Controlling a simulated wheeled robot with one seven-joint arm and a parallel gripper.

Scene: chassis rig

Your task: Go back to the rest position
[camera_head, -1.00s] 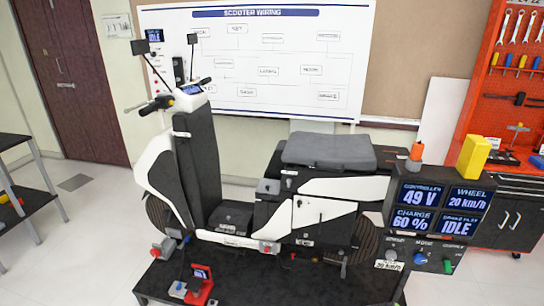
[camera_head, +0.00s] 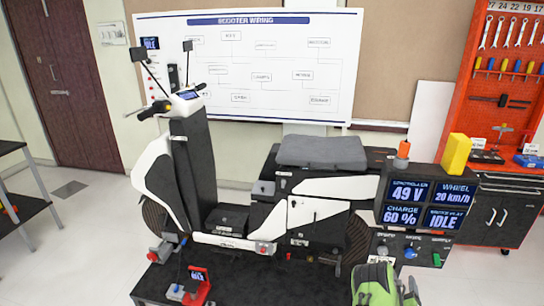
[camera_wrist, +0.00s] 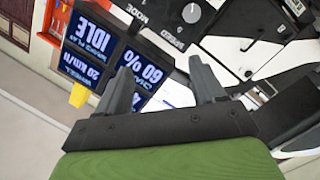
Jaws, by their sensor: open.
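My gripper (camera_wrist: 160,88) shows in the wrist view with two dark fingers spread apart and nothing between them. In the head view my green and grey gripper (camera_head: 385,285) is at the bottom edge, in front of the scooter's rear end, and its fingertips are not clear there. The white and black scooter (camera_head: 325,188) stands on a black platform (camera_head: 255,280). The display panel (camera_head: 428,203) at its right reads 49 V, 20 km/h, 60 % and IDLE. The panel (camera_wrist: 115,62) shows upside down in the wrist view, beyond my fingers.
A small red device (camera_head: 199,285) sits on the platform's left part. A yellow block (camera_head: 456,153) and an orange-topped piece (camera_head: 402,153) stand on top of the display unit. A red tool board (camera_head: 505,80) and dark cabinet (camera_head: 490,210) are at right.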

